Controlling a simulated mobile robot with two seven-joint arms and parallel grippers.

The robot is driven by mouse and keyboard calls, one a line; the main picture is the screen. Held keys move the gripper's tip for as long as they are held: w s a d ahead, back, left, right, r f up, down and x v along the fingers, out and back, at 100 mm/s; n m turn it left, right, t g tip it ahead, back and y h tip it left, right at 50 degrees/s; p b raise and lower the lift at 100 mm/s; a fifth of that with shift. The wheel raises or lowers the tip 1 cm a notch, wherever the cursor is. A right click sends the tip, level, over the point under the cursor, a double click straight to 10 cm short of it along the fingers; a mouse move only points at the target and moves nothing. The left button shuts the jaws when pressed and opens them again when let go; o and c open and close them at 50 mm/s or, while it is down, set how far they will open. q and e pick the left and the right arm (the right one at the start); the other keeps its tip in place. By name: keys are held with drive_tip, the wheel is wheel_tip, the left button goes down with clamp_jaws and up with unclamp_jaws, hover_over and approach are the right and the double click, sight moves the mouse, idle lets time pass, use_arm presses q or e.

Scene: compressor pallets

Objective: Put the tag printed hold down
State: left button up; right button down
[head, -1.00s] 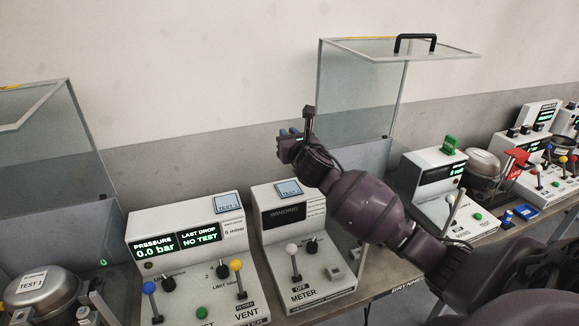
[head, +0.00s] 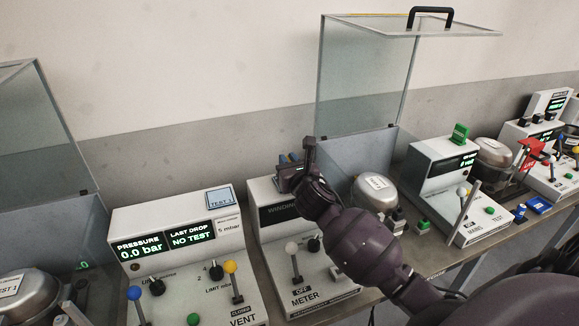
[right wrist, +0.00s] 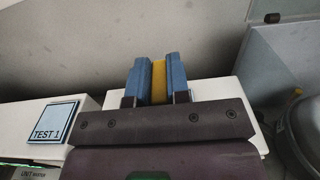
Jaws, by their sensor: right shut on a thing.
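My right gripper (head: 286,160) is over the top of the machine with the dark WINDING display (head: 280,211). In the right wrist view its blue fingers (right wrist: 154,80) are shut on a thin yellow piece (right wrist: 158,82), seen edge-on. Any print on it is not visible, so I cannot read whether it says hold. In the head view the gripper hides the piece. The white machine top (right wrist: 215,90) lies just behind the fingers; I cannot tell whether the piece touches it. My left gripper is not in view.
A blue TEST 1 plate (head: 219,198) lies on the PRESSURE machine (head: 125,225) to the left. A silver pot (head: 374,189) stands right of the gripper beneath a raised clear cover (head: 365,75). Levers (head: 292,250) stand up from the machine's front.

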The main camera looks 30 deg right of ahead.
drive_tip(key=shift+f, duration=0.1)
drive_tip(key=c, duration=1.1)
unclamp_jaws()
drive_tip(key=v, duration=1.2)
